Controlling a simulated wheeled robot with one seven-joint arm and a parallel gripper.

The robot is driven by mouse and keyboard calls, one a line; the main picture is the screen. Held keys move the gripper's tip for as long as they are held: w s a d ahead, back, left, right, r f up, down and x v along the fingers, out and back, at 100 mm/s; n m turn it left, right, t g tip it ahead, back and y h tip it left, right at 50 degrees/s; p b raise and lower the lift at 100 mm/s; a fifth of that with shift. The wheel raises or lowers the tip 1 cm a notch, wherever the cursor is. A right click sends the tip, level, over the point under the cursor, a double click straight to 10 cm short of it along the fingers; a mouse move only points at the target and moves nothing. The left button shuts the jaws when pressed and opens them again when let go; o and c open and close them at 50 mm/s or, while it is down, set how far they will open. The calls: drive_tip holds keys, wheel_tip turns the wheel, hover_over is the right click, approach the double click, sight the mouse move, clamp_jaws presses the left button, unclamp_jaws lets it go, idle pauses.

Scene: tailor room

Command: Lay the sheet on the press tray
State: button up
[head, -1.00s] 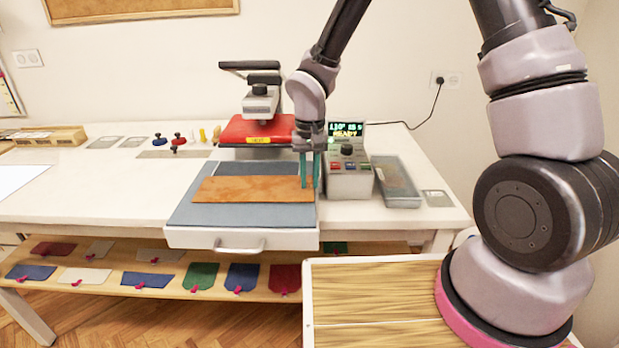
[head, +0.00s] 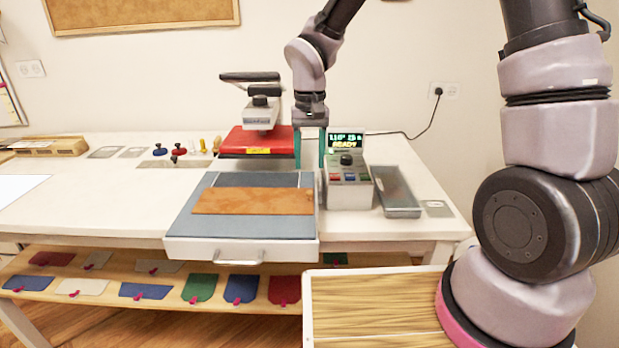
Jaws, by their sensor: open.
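The brown-orange sheet (head: 250,201) lies flat on the blue-grey press tray (head: 245,225), within its edges. The tray is pulled out in front of the red heat press (head: 235,140) and has a white front with a handle. My gripper (head: 310,165) is open and empty, its green fingers pointing down. It is above and behind the sheet's right end, apart from the sheet. A small dark mark shows at the sheet's right end.
A control box (head: 347,180) with a lit display stands right of the tray, beside a grey metal bin (head: 396,191). Stamps with red and blue knobs (head: 179,151) stand at the back left. A shelf (head: 130,275) below holds several tagged coloured pieces. The table's left part is mostly clear.

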drive_tip(key=shift+r, duration=1.8)
drive_tip(key=s+d+r+m+t, duration=0.1)
drive_tip(key=s+d+r+t, duration=0.1)
drive_tip(key=s+d+r, duration=0.2)
drive_tip(key=s+d+r+m+t+y, duration=0.1)
drive_tip(key=s+d+r, duration=0.3)
drive_tip(key=d+r, duration=0.5)
drive_tip(key=s+d+r+m+t+y, duration=0.1)
drive_tip(key=s+d+r+m+t, duration=0.2)
drive_tip(key=d+r, duration=0.4)
drive_tip(key=s+d+t, duration=0.1)
drive_tip(key=d, duration=0.1)
drive_tip(key=shift+s+d+r, duration=0.15)
drive_tip(key=shift+d+r, duration=0.1)
drive_tip(key=shift+d, duration=0.15)
